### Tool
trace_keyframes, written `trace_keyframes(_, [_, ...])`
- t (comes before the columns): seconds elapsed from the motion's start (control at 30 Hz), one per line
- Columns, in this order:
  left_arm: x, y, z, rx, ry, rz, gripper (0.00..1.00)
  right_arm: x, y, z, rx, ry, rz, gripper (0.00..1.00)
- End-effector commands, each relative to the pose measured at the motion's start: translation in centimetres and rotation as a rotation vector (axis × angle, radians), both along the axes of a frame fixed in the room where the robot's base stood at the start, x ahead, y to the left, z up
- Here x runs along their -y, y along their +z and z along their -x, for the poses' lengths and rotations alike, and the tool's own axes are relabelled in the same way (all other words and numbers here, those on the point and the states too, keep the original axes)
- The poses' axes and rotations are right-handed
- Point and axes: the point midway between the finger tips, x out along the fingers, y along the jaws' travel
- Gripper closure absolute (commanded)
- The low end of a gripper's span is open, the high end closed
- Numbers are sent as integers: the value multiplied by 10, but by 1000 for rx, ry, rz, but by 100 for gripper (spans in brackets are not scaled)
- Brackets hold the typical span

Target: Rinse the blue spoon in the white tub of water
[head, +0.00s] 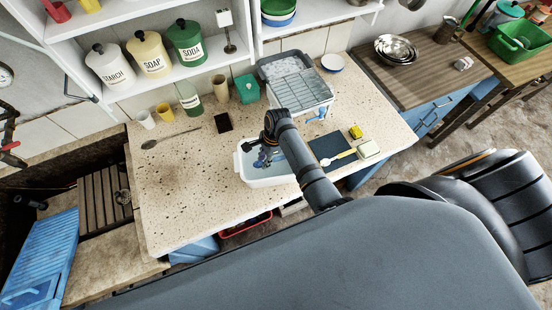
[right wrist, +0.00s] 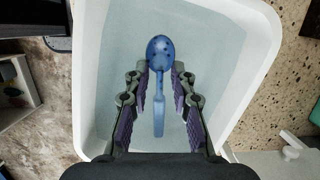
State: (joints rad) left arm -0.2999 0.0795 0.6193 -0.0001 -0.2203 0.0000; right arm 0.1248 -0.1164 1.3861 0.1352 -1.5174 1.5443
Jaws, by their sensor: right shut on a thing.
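The white tub (head: 268,182) of water stands on the speckled counter in the head view. It fills most of the right wrist view, its pale rim (right wrist: 262,60) showing on the right. The blue spoon (right wrist: 159,52) has dark spots on its bowl. Its paler handle runs back between the fingers, over or in the water; I cannot tell how deep. My right gripper (right wrist: 161,82) is shut on the spoon, inside the tub's outline. In the head view my right gripper (head: 264,157) reaches down into the tub, with the arm hiding part of it. My left gripper is not in view.
A dark square (head: 223,122) and a long spoon (head: 170,138) lie left. The counter's front left is clear.

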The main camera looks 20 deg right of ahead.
Motion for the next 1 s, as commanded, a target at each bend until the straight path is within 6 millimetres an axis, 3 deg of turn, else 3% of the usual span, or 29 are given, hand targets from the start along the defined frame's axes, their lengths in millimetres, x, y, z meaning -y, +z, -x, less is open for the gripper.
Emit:
trace_keyframes(0.37, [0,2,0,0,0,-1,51,0,2,0,0,0,0,98])
trace_keyframes(0.67, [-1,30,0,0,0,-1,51,0,32,0,1,0,0,98])
trace_keyframes(1.0, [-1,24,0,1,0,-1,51,0,59,-1,2,0,0,98])
